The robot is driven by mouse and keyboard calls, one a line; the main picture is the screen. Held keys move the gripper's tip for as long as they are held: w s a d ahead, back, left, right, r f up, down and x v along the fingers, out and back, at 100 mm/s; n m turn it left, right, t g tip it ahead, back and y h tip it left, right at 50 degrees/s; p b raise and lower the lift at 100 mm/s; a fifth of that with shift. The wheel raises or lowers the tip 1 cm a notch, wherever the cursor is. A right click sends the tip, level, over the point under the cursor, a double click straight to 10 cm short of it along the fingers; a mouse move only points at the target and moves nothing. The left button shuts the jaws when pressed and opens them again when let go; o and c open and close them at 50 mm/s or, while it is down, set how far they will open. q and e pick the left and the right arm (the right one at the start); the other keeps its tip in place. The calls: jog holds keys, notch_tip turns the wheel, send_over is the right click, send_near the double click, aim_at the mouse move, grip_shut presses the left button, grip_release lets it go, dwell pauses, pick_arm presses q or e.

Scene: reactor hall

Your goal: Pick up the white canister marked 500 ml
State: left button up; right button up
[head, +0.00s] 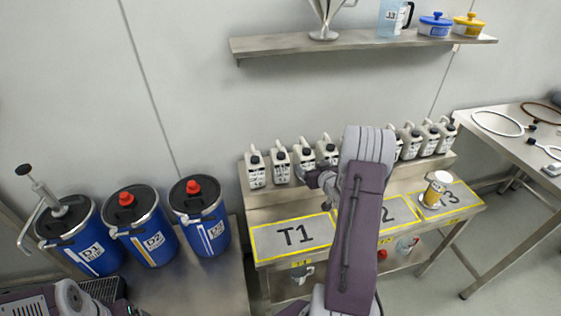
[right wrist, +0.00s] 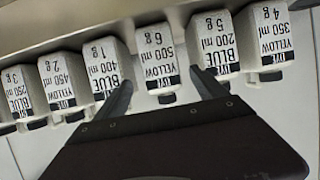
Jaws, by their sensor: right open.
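The white canister marked 500 ml (right wrist: 160,68) shows in the right wrist view, its label upside down and reading YELLOW, 500 ml, 6 g. My right gripper (right wrist: 165,94) is open, with one finger on each side of the canister's cap end; I cannot tell whether they touch it. In the head view my right gripper (head: 318,179) is at the canister row on the bench, partly hidden by my wrist. Labels are too small there to tell which canister is the 500 ml one. My left gripper is not in view.
Neighbouring canisters marked 400 ml (right wrist: 104,72) and 200 ml (right wrist: 216,48) stand close on both sides. The bench (head: 275,207) has yellow-framed areas, T1 (head: 295,236) clear. Blue drums (head: 200,215) stand at left; a shelf (head: 290,46) hangs above.

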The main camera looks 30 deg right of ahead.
aim_at(307, 163)
jog(key=x, duration=0.3)
jog(key=shift+w+a+f, duration=0.15)
jog(key=shift+w+a, duration=0.05)
jog(key=shift+w, duration=0.25)
jog(key=x, duration=0.5)
jog(key=shift+d, duration=0.1)
jog(key=shift+c, duration=0.3)
grip_shut()
